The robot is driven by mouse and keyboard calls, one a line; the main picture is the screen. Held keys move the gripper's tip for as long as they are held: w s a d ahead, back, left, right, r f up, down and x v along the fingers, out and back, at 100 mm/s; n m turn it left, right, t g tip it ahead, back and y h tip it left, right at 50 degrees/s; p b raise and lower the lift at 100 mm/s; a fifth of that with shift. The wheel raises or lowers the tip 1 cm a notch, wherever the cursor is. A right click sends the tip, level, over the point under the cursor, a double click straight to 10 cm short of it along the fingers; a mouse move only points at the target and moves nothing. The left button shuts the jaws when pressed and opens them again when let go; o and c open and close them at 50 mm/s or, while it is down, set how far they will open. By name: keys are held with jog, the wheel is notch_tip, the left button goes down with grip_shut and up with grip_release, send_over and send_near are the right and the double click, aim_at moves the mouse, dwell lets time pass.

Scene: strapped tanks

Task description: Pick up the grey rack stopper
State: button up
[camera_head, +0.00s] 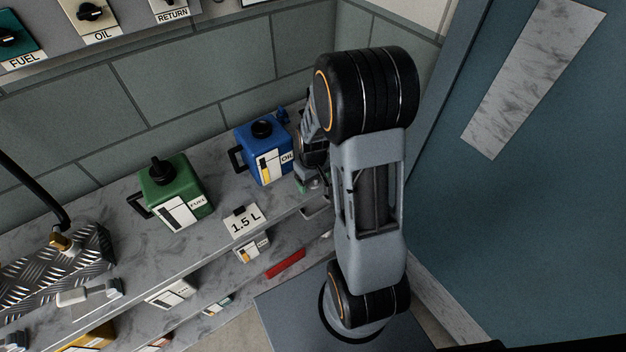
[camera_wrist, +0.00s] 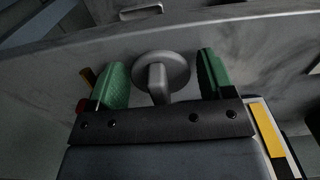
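The grey rack stopper (camera_wrist: 174,64) shows in the wrist view as a round grey disc with a raised grip in its middle, against the grey marbled surface. My gripper (camera_wrist: 161,76) has its two green finger pads apart, one on each side of the stopper. Gaps show between the pads and the raised grip, so it is open and holds nothing. The dark bar of the gripper hides the lower end of the grip. In the head view my gripper (camera_head: 312,182) is low at the shelf's right end, partly hidden by my arm. I cannot make out the stopper there.
A blue oil can (camera_head: 262,152) stands close left of my gripper. A green fuel can (camera_head: 176,194) stands further left. A "1.5 L" sign (camera_head: 244,221) sits at the shelf's front edge. A red bar (camera_head: 285,263) lies lower down. A blue door (camera_head: 530,200) is at right.

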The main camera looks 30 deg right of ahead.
jog(key=c, duration=0.7)
jog(key=shift+r, duration=0.1)
